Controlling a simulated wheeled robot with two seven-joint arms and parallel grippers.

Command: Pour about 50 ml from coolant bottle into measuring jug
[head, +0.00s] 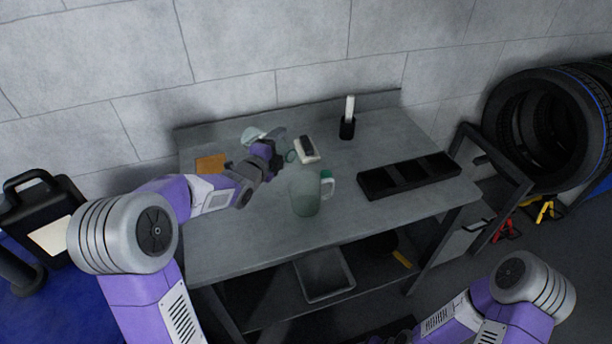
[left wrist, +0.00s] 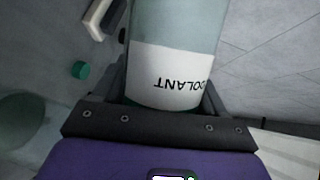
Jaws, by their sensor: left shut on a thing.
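My left gripper (head: 272,148) is shut on the coolant bottle (head: 256,136), over the back left part of the workbench. The bottle is pale and translucent; my gripper hides part of it in the head view, and I cannot tell its exact tilt. In the left wrist view the bottle (left wrist: 172,75) sits between the fingers, its white label reading upside down. The measuring jug (head: 304,196), clear greenish with a pale handle on its right, stands upright on the bench, apart from the bottle and nearer the front. My right gripper is not in view; only its arm shows at lower right.
A green cap (left wrist: 81,70) lies on the bench near the jug. A white handheld device (head: 306,149), a black holder (head: 347,128) with a white stick, an orange-brown pad (head: 211,163) and a black compartment tray (head: 409,177) also occupy the bench. Its front strip is clear.

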